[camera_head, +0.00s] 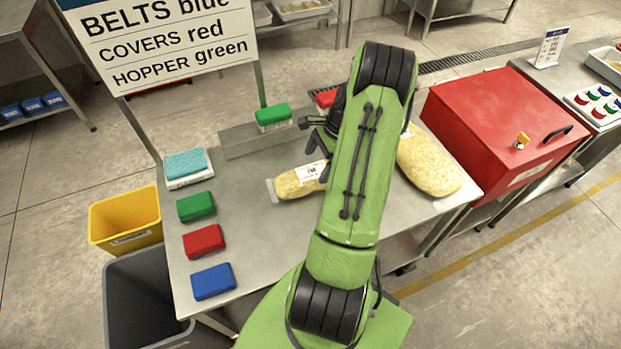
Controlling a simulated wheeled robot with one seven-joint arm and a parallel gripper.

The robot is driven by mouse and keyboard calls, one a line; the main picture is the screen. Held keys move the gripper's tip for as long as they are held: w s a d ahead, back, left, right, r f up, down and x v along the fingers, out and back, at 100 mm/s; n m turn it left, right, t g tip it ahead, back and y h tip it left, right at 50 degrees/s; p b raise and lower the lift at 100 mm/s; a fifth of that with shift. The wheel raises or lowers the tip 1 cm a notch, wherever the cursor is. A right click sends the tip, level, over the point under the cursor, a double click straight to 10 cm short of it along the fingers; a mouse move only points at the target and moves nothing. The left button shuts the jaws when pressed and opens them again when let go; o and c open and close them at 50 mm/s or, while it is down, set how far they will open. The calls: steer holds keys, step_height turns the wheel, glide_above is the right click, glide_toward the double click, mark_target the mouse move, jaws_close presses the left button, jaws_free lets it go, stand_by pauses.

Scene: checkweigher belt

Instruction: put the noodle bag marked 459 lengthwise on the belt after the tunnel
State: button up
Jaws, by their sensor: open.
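A small clear bag of yellow noodles (291,188) with a white label lies on the steel table, left of my arm. Its number is too small to read, and my arm and gripper hide its right end. A larger bag of yellow noodles (430,166) lies to the right of my arm, which covers its left side; no number shows on it. My gripper (321,152) is open, dark, and just above or beside the small bag's right end; the arm partly hides it and I cannot tell whether it touches. A red hood (505,125), possibly the tunnel, stands at right. No belt is clearly visible.
Green (196,206), red (203,241) and blue (212,281) blocks and a teal pad (186,164) line the table's left side. A green-topped box (273,117) stands by the back ledge. Yellow (126,221) and grey (140,300) bins stand left. The front middle tabletop is clear.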

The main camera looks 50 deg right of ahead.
mark_target(315, 170)
steer(key=b+x, duration=0.1)
steer(key=x, duration=0.5)
steer(key=shift+s+f, duration=0.15)
steer(key=shift+f, duration=0.15)
steer(key=shift+c, duration=0.5)
steer(key=shift+d+r, duration=0.1)
steer(key=c, duration=0.9)
